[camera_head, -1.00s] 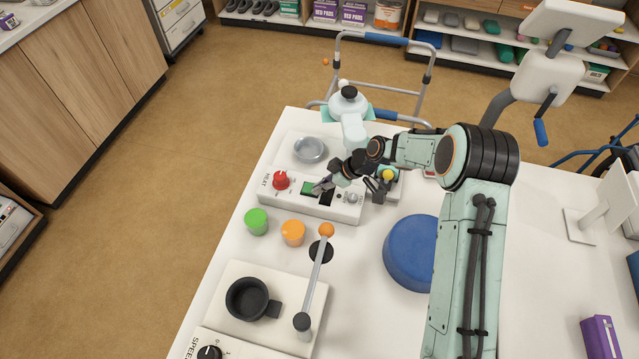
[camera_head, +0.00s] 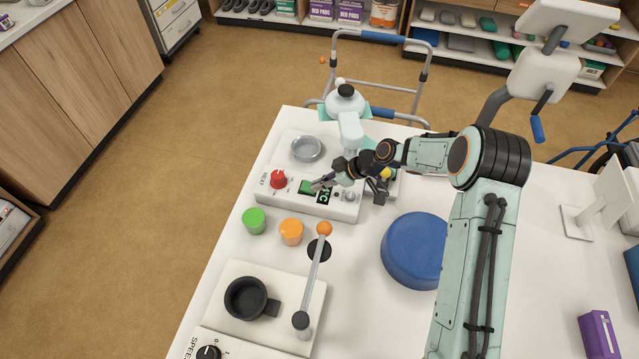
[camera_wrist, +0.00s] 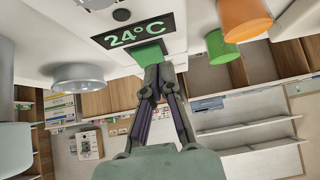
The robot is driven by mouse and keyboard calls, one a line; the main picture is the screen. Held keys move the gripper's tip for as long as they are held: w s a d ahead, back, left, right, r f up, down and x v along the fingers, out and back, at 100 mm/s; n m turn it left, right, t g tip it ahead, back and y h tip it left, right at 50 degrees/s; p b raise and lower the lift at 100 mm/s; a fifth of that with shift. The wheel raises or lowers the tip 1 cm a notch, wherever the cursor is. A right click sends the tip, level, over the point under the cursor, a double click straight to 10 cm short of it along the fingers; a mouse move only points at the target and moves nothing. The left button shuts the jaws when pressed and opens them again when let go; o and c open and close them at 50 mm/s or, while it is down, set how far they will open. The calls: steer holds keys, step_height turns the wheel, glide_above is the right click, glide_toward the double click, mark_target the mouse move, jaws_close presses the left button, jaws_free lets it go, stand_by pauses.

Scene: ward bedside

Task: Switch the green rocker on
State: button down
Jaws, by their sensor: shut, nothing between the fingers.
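The green rocker (camera_head: 306,187) is on the white control panel (camera_head: 345,212), between the red knob and a small display (camera_head: 326,196). The display is lit and reads 24°C. In the wrist view the rocker (camera_wrist: 149,54) is right at my fingertips, with the lit display behind it. My gripper (camera_head: 318,186) is shut and empty, its fingers at the rocker's edge and partly covering it. I cannot tell whether the tips still touch it.
The red knob (camera_head: 278,179) and a silver knob (camera_head: 350,197) flank the rocker and display. A grey dish (camera_head: 306,148) is behind. Green (camera_head: 254,221) and orange (camera_head: 291,232) caps, a lever (camera_head: 313,276) and a blue round pad (camera_head: 413,250) stand in front.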

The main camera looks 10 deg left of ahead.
steer(key=r, duration=0.2)
steer(key=d+r, duration=0.1)
steer(key=r, duration=0.1)
steer(key=shift+r, duration=0.25)
steer(key=d+r, duration=0.5)
steer(key=d, duration=0.3)
